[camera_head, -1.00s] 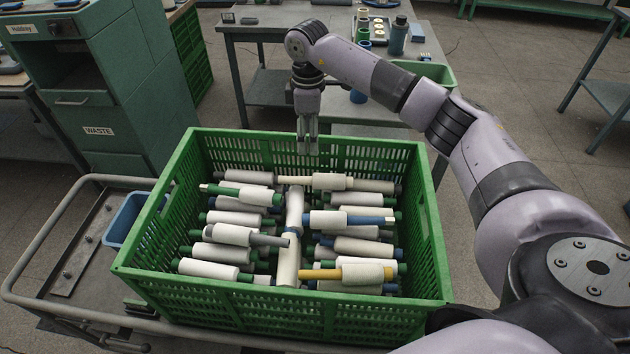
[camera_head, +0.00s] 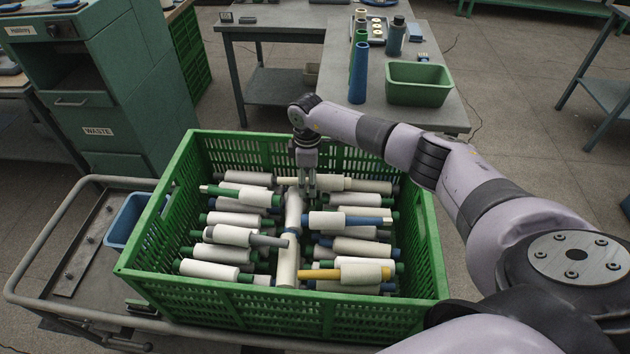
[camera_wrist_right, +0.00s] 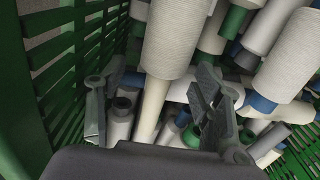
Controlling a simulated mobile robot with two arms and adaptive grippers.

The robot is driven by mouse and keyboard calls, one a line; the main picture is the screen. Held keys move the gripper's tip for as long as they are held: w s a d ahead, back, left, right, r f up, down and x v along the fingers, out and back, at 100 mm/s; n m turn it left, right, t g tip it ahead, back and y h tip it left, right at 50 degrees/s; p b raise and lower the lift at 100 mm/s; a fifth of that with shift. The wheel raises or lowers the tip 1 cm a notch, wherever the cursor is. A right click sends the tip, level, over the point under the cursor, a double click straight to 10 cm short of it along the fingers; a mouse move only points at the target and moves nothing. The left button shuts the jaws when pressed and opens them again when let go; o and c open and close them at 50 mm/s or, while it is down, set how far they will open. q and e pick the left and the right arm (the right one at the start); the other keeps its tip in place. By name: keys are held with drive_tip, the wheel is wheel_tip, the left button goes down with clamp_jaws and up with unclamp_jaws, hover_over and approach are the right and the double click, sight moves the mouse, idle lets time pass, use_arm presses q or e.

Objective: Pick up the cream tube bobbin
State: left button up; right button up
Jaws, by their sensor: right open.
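The cream tube bobbin (camera_head: 330,182) lies on top of the pile near the far wall of the green crate (camera_head: 190,190). Its white yarn is wound around a pale cream tube that sticks out to the left. My right gripper (camera_head: 307,190) points down over the cream tube, left of the yarn. In the right wrist view the cream tube bobbin (camera_wrist_right: 175,40) runs down between the two spread fingers of my right gripper (camera_wrist_right: 152,108). The gripper is open, and I cannot tell whether a finger touches the tube. My left gripper is not in view.
Several other bobbins with green, blue, grey and yellow tubes lie close around it, one crosswise (camera_head: 293,212). The crate's far wall is close to the gripper. A table behind holds a green bin (camera_head: 418,83) and upright tubes (camera_head: 359,72).

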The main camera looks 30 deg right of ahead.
drive_tip(key=shift+f, duration=0.25)
drive_tip(key=shift+c, duration=0.5)
drive_tip(key=shift+r, duration=0.1)
drive_tip(key=c, duration=1.2)
